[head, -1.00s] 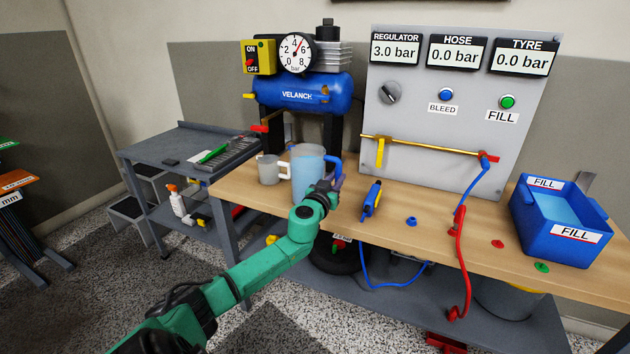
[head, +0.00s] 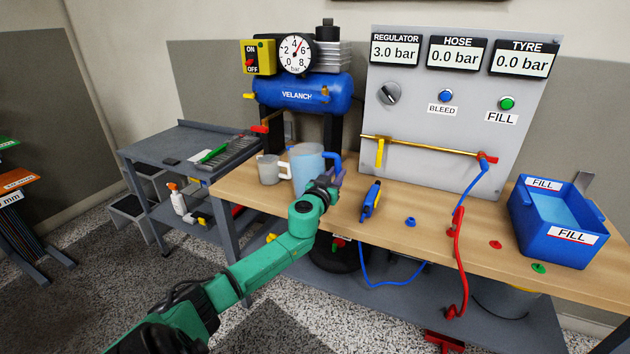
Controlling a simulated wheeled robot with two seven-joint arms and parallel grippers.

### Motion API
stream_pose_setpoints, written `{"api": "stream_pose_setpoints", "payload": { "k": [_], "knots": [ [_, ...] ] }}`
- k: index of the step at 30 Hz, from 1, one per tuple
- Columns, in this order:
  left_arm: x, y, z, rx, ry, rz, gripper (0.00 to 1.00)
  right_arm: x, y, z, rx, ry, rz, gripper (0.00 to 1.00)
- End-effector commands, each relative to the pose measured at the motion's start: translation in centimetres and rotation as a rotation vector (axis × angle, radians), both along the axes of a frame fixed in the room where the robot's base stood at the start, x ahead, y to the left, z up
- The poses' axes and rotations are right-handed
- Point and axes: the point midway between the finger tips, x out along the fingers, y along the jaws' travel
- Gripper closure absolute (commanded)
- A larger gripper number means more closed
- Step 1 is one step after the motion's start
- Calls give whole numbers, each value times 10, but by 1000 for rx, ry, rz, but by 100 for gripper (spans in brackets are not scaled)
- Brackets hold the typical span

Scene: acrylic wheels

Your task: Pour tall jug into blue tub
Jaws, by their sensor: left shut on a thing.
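The tall jug (head: 305,168) is light blue and translucent, with a blue handle on its right side. It stands upright near the left end of the wooden bench; I cannot tell whether its base touches the top. My left gripper (head: 331,183) is shut on the jug's handle, and partly hides the jug's lower right side. The blue tub (head: 560,248) is at the right end of the bench, marked FILL, with light blue liquid inside. My right gripper is not in view.
A smaller grey mug (head: 268,170) stands just left of the jug. The gauge panel (head: 420,100) rises behind the bench.

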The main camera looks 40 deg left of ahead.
Motion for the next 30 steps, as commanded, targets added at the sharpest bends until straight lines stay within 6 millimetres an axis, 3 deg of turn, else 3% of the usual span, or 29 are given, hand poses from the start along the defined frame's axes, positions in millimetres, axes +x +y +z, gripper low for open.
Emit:
{"api": "stream_pose_setpoints", "payload": {
  "k": [10,22,30],
  "knots": [
    [0,0,6,6,-8,1,100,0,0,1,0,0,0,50],
    [0,0,34,5,-8,0,100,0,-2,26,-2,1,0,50],
    [0,0,35,7,-7,0,100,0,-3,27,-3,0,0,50]
  ]
}}
